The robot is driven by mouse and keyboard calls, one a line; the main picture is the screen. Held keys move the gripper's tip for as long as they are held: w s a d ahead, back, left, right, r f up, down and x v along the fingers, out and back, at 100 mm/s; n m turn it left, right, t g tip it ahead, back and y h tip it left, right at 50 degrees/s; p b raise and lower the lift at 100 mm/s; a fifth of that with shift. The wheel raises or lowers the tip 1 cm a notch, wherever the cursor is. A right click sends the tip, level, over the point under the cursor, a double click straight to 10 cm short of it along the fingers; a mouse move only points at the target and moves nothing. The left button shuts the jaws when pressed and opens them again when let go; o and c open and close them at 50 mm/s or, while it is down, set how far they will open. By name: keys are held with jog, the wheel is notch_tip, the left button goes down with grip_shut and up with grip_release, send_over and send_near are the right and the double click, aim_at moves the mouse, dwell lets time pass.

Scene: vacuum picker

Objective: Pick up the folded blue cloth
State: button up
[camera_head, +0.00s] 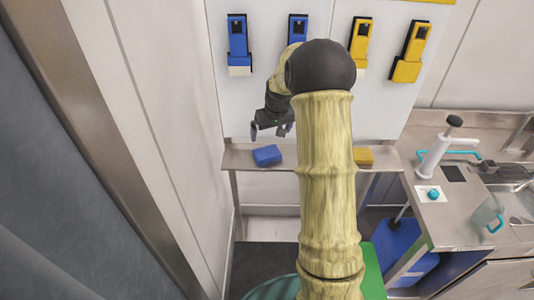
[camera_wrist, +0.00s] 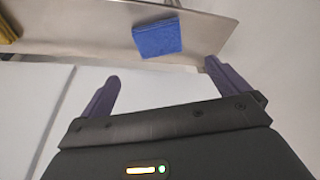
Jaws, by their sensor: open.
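The folded blue cloth (camera_head: 267,155) lies on a narrow metal shelf (camera_head: 236,155) against the back wall. In the wrist view the cloth (camera_wrist: 157,38) lies flat near the shelf's edge, ahead of my gripper and between the lines of its two fingers. My gripper (camera_head: 271,130) hangs just above and behind the cloth in the head view. In the wrist view my gripper (camera_wrist: 162,82) is open, with nothing between its purple fingers. It is apart from the cloth.
A yellow cloth (camera_head: 363,156) lies farther right on the same shelf. Blue holders (camera_head: 238,45) and yellow holders (camera_head: 409,52) hang on the white panel above. A steel counter (camera_head: 452,215) with a sink stands at right. The shelf beside the blue cloth is clear.

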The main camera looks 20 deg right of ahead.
jog(key=p, duration=0.2)
send_over(267, 152)
jog(key=s, duration=0.2)
notch_tip(267, 152, down, 8)
jog(key=shift+a+r, duration=0.1)
jog(key=shift+w+f+p, duration=0.2)
jog(key=shift+f+p, duration=0.25)
jog(key=shift+p, duration=0.25)
jog(key=p+x, duration=0.1)
jog(key=x, duration=0.1)
jog(key=shift+d+f+p, duration=0.2)
jog(key=shift+f+p, duration=0.15)
jog(key=shift+p, duration=0.05)
jog(key=shift+x, duration=0.8)
jog(key=shift+w+a, duration=0.15)
